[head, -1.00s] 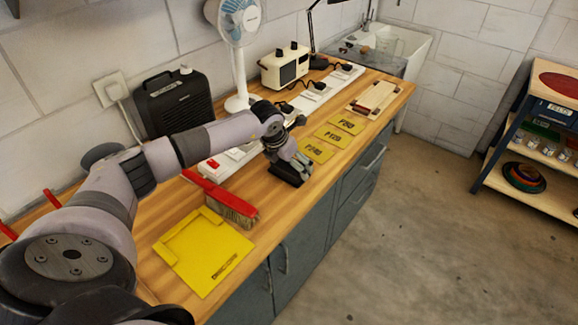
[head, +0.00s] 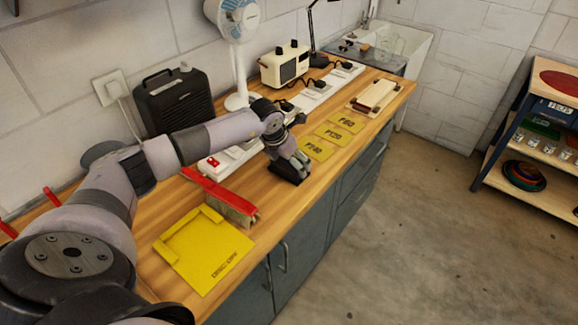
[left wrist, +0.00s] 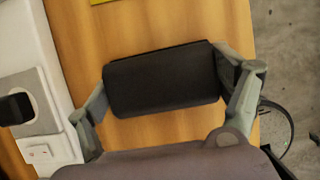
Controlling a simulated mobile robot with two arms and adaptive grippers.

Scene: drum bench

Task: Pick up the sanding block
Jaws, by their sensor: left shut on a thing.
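The sanding block is a black rounded block on the wooden bench near its front edge. It shows in the head view (head: 287,171) below my left gripper (head: 291,161). In the left wrist view the block (left wrist: 162,79) lies across between the two fingers of my left gripper (left wrist: 170,85), with a finger against each end. My left gripper is shut on it. I cannot tell whether the block is clear of the bench top. My right gripper is not in view.
Yellow sheets marked with grit numbers (head: 333,133) lie just beyond the block. A red-handled brush (head: 222,197) and a yellow board (head: 206,252) lie nearer.

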